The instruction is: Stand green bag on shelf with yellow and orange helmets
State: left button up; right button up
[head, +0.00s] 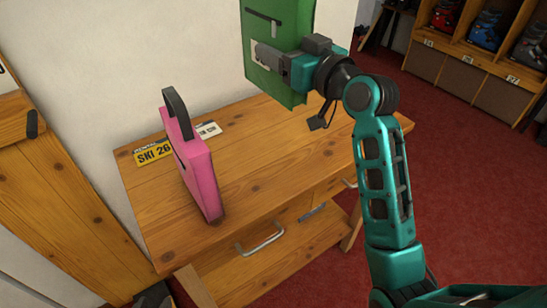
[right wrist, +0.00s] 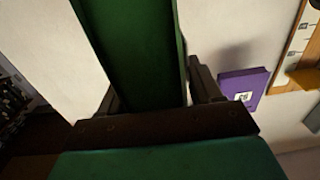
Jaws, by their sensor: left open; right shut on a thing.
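The green bag (head: 272,40) is held up above the back right of the wooden bench, against the wall. My right gripper (head: 284,62) is shut on it. In the right wrist view the green bag (right wrist: 135,50) fills the space between my fingers, and its far end is out of frame. A dark part at the bottom left edge of the head view appears to be my left gripper (head: 153,297), mostly cut off and apart from the bag. No yellow or orange helmets show in either view.
A pink bag (head: 196,165) with a dark handle stands on the bench (head: 260,165). A yellow SKI 26 plate (head: 153,152) lies behind it. Cubbies with boots (head: 487,30) stand at the far right. A purple object (right wrist: 243,90) is beside the wall in the wrist view.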

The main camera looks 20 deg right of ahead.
jog(key=shift+r, duration=0.1)
notch_tip(320, 180, down, 20)
jog(key=b, duration=0.4)
jog(key=shift+r, duration=0.2)
jog(key=shift+f+b, duration=0.15)
jog(key=shift+b, duration=0.2)
jog(key=o, duration=1.5)
jog(key=shift+f, duration=0.1)
